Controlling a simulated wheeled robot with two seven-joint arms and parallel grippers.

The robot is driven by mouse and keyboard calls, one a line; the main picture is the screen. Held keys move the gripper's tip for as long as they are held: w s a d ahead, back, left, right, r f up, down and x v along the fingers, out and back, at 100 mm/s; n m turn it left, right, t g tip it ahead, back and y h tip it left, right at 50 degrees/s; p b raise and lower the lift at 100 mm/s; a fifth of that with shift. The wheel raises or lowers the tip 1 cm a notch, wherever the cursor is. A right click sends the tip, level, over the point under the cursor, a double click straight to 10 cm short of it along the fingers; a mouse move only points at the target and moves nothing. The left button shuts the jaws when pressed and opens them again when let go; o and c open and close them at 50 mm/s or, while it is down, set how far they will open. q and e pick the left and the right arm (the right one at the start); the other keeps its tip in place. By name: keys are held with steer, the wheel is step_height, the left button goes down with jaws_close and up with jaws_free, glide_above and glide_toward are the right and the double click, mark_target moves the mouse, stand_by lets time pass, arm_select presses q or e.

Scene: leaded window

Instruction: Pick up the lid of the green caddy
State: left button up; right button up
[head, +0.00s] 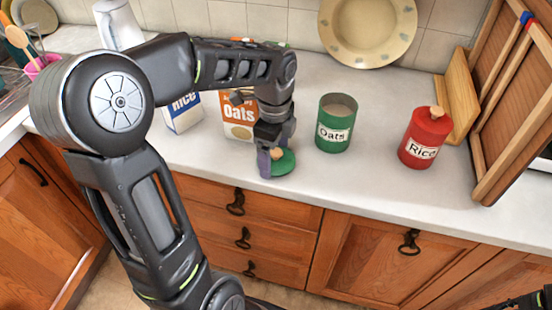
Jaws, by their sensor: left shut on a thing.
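The green caddy (336,126) stands upright on the counter with its top open and a white "Oats" label on its front. Pale contents show inside it. Its round green lid (286,165) is to the left of the caddy, at or just above the counter near the front edge; I cannot tell if it touches. My left gripper (275,157) points down over the lid and is shut on its light wooden knob, which the fingers partly hide. Only a dark piece of my right arm shows in the bottom right corner.
A red "Rice" caddy (425,138) with its lid on stands to the right. An orange oats box (239,117) and a white-and-blue rice box (184,113) stand behind my left arm. A plate (367,30) leans on the tiles. Wooden boards (461,95) and a panel lean at right.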

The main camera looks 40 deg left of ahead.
arm_select(q)
steer(key=c, duration=0.7)
steer(key=shift+o, duration=0.2)
steer(key=shift+r, duration=0.15)
step_height(320, 180, up, 10)
steer(key=shift+f, duration=0.15)
